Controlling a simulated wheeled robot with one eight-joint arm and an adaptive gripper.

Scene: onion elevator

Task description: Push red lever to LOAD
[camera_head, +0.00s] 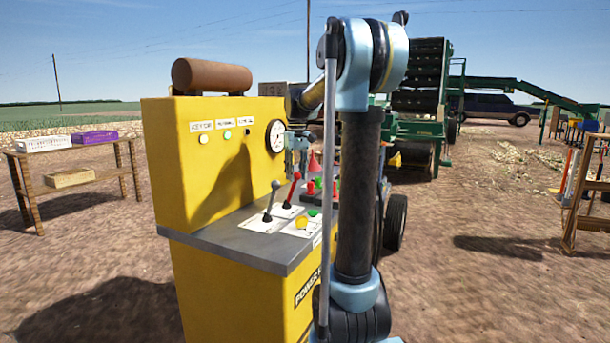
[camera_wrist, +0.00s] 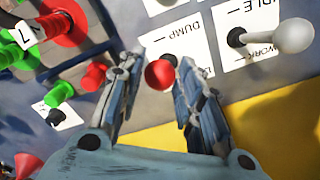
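The red lever (camera_head: 292,190) stands on the grey top of the yellow power console (camera_head: 205,150), its red ball knob upward. In the wrist view its red knob (camera_wrist: 160,74) shows between the fingers of my gripper (camera_wrist: 157,62), with a visible gap on either side. My gripper (camera_head: 297,160) points down just above the lever and is open. The lever's white label plate (camera_wrist: 172,40) reads DUMP. I cannot read LOAD; that part of the plate is partly covered by the knob and a finger.
A second lever (camera_head: 270,204) with a grey knob (camera_wrist: 294,36) stands beside it on a plate marked IDLE and WORK. Red and green buttons (camera_wrist: 60,92) lie on the other side, close to a finger. A gauge (camera_head: 275,137) and a red cone-shaped part (camera_head: 314,163) are near my gripper.

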